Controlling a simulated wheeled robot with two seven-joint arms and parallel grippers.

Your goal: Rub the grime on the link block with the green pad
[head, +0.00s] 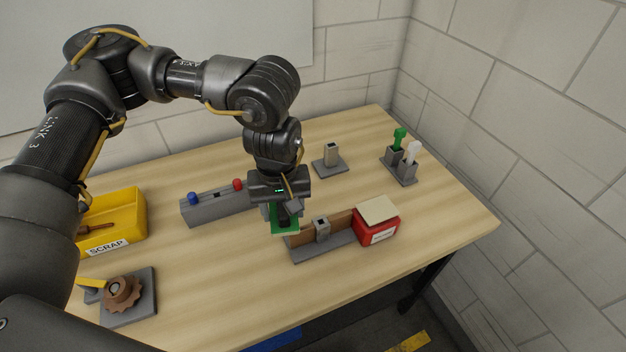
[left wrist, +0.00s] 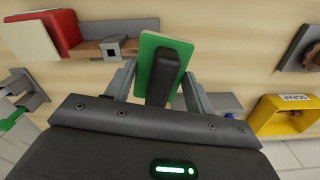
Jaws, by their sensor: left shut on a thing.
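My left gripper (head: 284,208) points down over the middle of the table. It is shut on the dark handle of the green pad (head: 276,225); the left wrist view also shows the pad (left wrist: 148,58) between the fingers (left wrist: 160,85). The pad is at the left end of a grey fixture holding a brown bar (head: 341,222) and a small grey block with a dark hole (head: 322,229). I cannot tell which part is the link block, or whether the pad touches the fixture. No grime is clearly visible. My right gripper is not in view.
A red box (head: 377,234) with a cream top adjoins the fixture's right end. A grey block with blue and red knobs (head: 217,206) lies left. A yellow scrap bin (head: 122,222) and a brown gear (head: 122,293) are further left. Small stands (head: 331,160) and (head: 399,170) occupy the back right.

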